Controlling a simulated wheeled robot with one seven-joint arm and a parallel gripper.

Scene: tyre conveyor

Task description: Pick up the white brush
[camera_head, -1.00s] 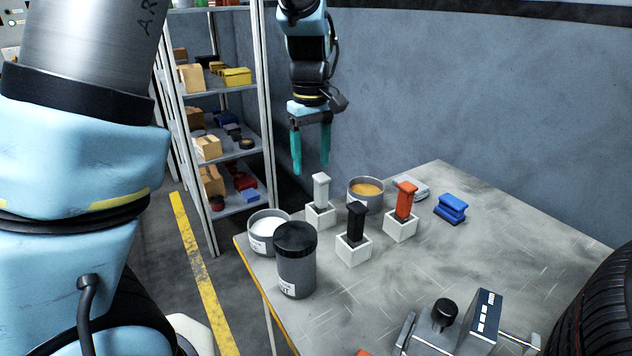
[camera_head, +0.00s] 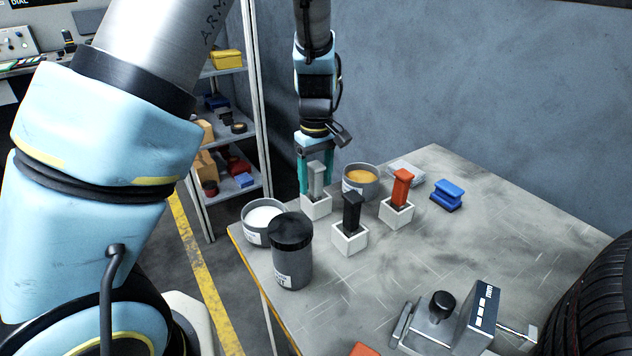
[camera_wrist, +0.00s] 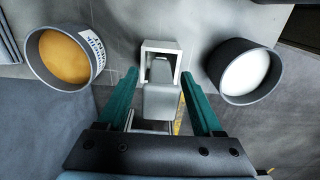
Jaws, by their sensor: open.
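The white brush, showing light grey (camera_head: 316,180), stands upright in a white square holder (camera_head: 316,207) near the table's back left edge. In the wrist view the brush (camera_wrist: 162,98) lies between the two teal fingers, with its holder (camera_wrist: 147,45) beyond. My gripper (camera_head: 316,190) is open and low, right behind the brush in the head view. One finger is at the brush's left and the other at its right, with gaps on both sides in the wrist view (camera_wrist: 163,88). The brush partly hides the fingers in the head view.
A tin with orange contents (camera_head: 361,178) and a tin with white contents (camera_head: 263,213) stand close on either side. A blue block (camera_head: 447,194) lies right.

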